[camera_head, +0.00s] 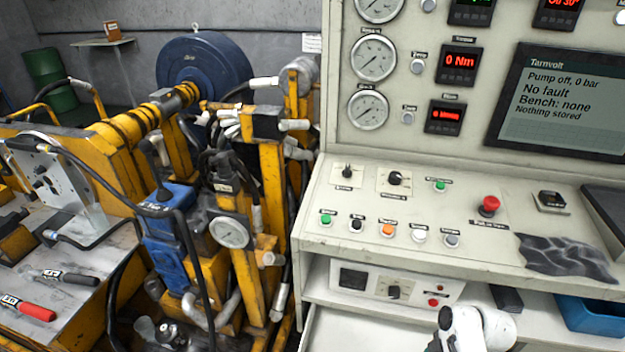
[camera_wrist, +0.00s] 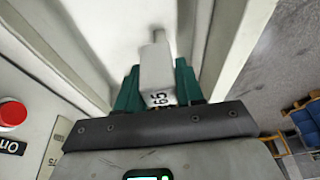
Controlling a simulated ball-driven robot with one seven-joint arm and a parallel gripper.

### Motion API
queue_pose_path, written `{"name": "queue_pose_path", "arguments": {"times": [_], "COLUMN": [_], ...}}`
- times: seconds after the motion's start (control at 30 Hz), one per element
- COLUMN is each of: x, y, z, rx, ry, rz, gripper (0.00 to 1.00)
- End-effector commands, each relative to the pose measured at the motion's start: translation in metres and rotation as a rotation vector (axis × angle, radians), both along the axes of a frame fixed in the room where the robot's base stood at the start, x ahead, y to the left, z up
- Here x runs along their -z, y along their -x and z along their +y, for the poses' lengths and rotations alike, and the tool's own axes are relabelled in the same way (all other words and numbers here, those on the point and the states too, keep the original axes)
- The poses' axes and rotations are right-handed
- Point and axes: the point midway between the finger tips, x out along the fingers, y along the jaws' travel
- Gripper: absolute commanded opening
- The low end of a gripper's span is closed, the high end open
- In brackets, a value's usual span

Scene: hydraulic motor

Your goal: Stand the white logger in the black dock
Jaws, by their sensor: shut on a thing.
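The white logger (camera_wrist: 157,72) is a pale upright block with a narrower stub at its top and a dark number on its lower face, in the wrist view. My gripper (camera_wrist: 158,66) has teal fingers on both sides of it and is shut on it. In the head view the gripper and logger do not show; only a white part of my arm is at the bottom right. A small black holder (camera_head: 552,202) on the console's sloped top, right of the red stop button, may be the black dock; I cannot tell for sure.
The console desk (camera_head: 330,215) carries knobs, coloured buttons and a red mushroom button (camera_head: 488,206). A dark crumpled cloth (camera_head: 566,256) lies near its front edge. A blue bin (camera_head: 592,318) sits on the lower shelf. Yellow machinery with a gauge (camera_head: 229,232) stands to the left.

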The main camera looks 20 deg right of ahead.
Motion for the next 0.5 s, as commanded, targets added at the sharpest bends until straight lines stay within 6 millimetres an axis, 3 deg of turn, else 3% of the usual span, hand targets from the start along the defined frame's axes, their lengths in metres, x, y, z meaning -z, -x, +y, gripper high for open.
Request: {"name": "queue_pose_path", "arguments": {"times": [0.03,0.23,0.3,0.5], "x": [-0.015,-0.042,-0.032,-0.025], "y": [0.0,0.0,-0.004,-0.018], "z": [0.0,0.0,0.007,0.026], "rx": [-0.001,-0.002,0.026,0.151], "ry": [0.0,0.001,0.0,0.0], "rz": [0.0,-0.001,0.0,-0.002], "gripper": [0.06,0.06,0.06,0.06]}}
